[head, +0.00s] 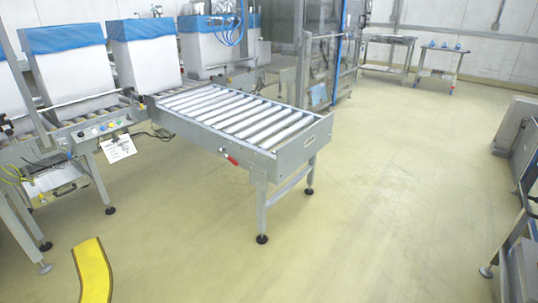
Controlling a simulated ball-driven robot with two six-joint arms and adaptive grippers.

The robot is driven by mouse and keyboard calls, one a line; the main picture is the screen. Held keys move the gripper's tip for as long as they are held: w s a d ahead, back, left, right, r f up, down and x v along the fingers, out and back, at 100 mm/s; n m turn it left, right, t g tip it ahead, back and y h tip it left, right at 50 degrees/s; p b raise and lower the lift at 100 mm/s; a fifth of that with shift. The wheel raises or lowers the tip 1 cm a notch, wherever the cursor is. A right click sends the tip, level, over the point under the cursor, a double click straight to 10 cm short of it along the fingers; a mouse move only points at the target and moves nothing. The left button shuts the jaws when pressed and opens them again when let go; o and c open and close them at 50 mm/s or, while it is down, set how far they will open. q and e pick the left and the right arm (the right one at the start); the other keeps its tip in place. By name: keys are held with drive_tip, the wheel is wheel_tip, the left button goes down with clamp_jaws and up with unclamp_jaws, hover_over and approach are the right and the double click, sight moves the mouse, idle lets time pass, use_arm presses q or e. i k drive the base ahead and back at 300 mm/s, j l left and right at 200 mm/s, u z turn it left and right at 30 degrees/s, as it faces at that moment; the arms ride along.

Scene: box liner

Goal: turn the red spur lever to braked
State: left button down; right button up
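The red spur lever (232,159) is a small red handle on the near side rail of the roller spur (292,156). It sits left of the spur's front leg and slants down to the right. The label or marking that tells its setting is too small to read. The spur's rollers are bare. Neither of my grippers shows in the head view.
A main conveyor at left carries white boxes (145,65) with blue liners. A control panel (100,128) with buttons and a hanging paper sheet (118,148) is left of the spur. Open floor spreads in front and right; grey equipment stands at the right edge.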

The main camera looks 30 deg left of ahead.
sight(220, 150)
drive_tip(key=u, duration=1.2)
drive_tip(key=i+j+z, duration=0.1)
drive_tip(key=i+j, duration=0.7)
drive_tip(key=i+j+z, duration=0.15)
drive_tip(key=i+j, duration=0.65)
drive_tip(key=j, duration=0.15)
drive_tip(key=i+j+z, duration=0.15)
drive_tip(key=i+j, duration=0.6)
drive_tip(key=j, duration=0.25)
drive_tip(key=l+z, duration=0.05)
